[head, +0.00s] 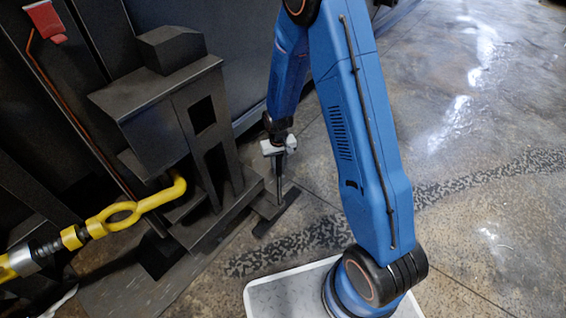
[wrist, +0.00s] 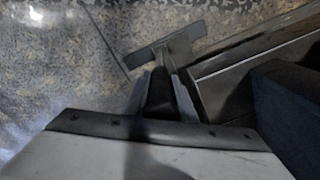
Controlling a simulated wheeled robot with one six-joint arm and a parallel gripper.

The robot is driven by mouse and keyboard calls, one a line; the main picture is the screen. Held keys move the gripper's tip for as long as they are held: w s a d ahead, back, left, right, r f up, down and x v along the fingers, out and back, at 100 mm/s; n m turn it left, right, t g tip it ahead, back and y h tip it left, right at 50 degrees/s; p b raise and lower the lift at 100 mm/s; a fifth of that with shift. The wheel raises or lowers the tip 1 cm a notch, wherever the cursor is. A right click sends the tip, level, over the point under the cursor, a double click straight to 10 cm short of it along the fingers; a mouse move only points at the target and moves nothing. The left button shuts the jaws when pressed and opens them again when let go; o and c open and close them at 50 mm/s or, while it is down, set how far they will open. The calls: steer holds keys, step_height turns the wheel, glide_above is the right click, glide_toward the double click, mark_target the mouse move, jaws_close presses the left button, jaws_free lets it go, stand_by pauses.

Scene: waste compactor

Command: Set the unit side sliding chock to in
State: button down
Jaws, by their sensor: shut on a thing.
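The sliding chock (head: 277,214) is a dark flat bar with a crosspiece, low at the floor beside the right foot of the dark machine unit (head: 165,110). In the wrist view the chock's crosspiece (wrist: 165,52) lies just beyond my fingertips. My gripper (head: 279,172) points down over the chock. In the wrist view my gripper (wrist: 160,85) is shut on a dark upright part between its fingers, seemingly the chock's handle. The fingers hide most of that part. The crosspiece stands out from the unit, with a short stem toward it.
A yellow hook and coupling (head: 120,215) reach to the unit's front at left. A red box (head: 45,20) is on the dark wall. A dark beam (wrist: 255,50) runs right of the gripper in the wrist view. Open concrete floor (head: 480,150) lies to the right.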

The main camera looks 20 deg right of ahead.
steer(key=s+a, duration=0.5)
steer(key=a, duration=0.2)
steer(key=shift+s+a, duration=0.25)
steer(key=c, duration=1.5)
jaws_free()
steer(key=shift+a, duration=0.15)
steer(key=shift+r, duration=0.1)
step_height(320, 180, up, 17)
steer(key=shift+r, duration=0.1)
